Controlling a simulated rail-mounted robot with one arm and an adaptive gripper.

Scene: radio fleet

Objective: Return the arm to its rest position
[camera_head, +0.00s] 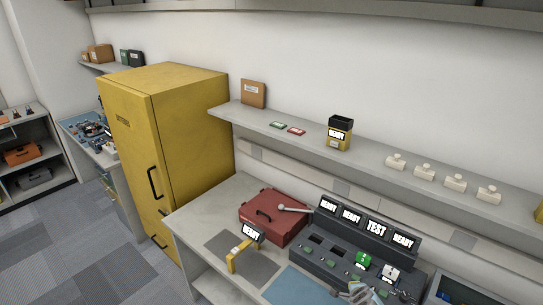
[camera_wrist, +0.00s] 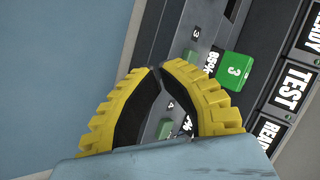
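My gripper (camera_wrist: 159,70) shows in the wrist view with its two yellow, black-lined fingers curved together and the tips meeting or nearly so. Nothing shows between them. In the head view my gripper (camera_head: 362,293) is at the bottom edge, partly cut off, in front of the dark charging dock (camera_head: 318,262). In the wrist view the dock (camera_wrist: 200,45) lies behind the fingers. A green block (camera_wrist: 235,70) marked 3 sits in it, apart from the fingers; it also shows in the head view (camera_head: 362,259).
The dock's screens (camera_head: 375,229) read READY, READY, TEST, READY. A white-labelled block (camera_head: 391,273) sits right of the green one. A red case (camera_head: 270,216) and yellow handheld item (camera_head: 238,258) lie left on the bench (camera_head: 195,222). A wall shelf (camera_head: 370,168) runs above.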

